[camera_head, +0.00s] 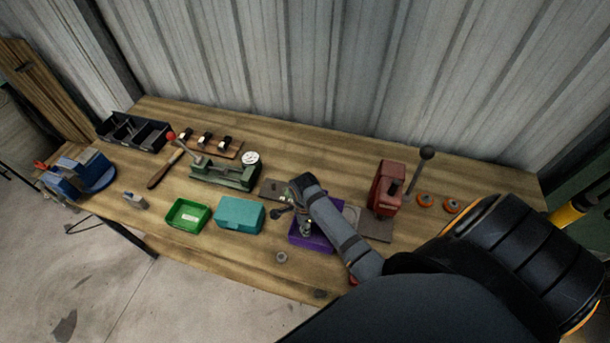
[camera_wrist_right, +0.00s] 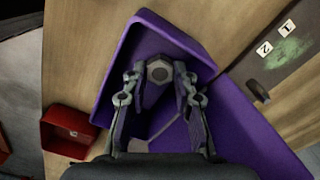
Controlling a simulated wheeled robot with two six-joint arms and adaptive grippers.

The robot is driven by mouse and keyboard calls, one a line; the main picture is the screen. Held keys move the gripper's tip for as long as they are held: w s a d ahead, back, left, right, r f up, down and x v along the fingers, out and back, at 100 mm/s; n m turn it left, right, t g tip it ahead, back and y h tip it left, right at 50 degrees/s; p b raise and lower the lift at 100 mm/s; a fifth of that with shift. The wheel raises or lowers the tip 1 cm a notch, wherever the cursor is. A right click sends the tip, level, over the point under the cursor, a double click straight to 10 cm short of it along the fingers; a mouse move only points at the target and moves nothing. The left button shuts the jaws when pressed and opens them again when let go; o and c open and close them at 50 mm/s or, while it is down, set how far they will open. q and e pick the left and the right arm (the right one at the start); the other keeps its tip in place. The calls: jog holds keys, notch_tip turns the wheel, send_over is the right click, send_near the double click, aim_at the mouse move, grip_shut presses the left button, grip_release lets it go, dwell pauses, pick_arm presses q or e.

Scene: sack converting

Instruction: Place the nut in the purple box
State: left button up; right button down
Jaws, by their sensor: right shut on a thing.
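The purple box (camera_head: 318,245) stands open near the front of the bench, partly covered by my right arm in the head view. It also fills much of the right wrist view (camera_wrist_right: 132,42), with a large purple panel to the right. My right gripper (camera_wrist_right: 159,74) points down over the box and is shut on the nut (camera_wrist_right: 158,72), a grey hexagonal piece with a dark centre, held between its fingertips. In the head view the right gripper (camera_head: 306,229) is at the box. How high the nut is above the box floor I cannot tell. My left gripper is not in view.
A teal box (camera_head: 239,215) and a green tray (camera_head: 187,215) stand left of the purple box. A small grey round part (camera_head: 281,257) lies in front. A red press (camera_head: 387,188) stands behind right. A red bin (camera_wrist_right: 68,131) is close by in the wrist view.

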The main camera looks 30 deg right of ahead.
jog(key=shift+s+a+f, duration=0.15)
jog(key=shift+s+f, duration=0.05)
jog(key=shift+f, duration=1.15)
jog(key=c, duration=1.3)
grip_release()
jog(key=shift+c, duration=0.2)
jog(key=shift+o, duration=1.4)
jog(key=shift+w+r, duration=0.1)
jog(key=shift+r, duration=0.4)
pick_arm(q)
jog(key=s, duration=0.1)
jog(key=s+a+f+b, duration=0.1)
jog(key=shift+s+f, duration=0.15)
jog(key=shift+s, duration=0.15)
pick_arm(e)
notch_tip(320, 180, up, 11)
jog(key=shift+r, duration=0.15)
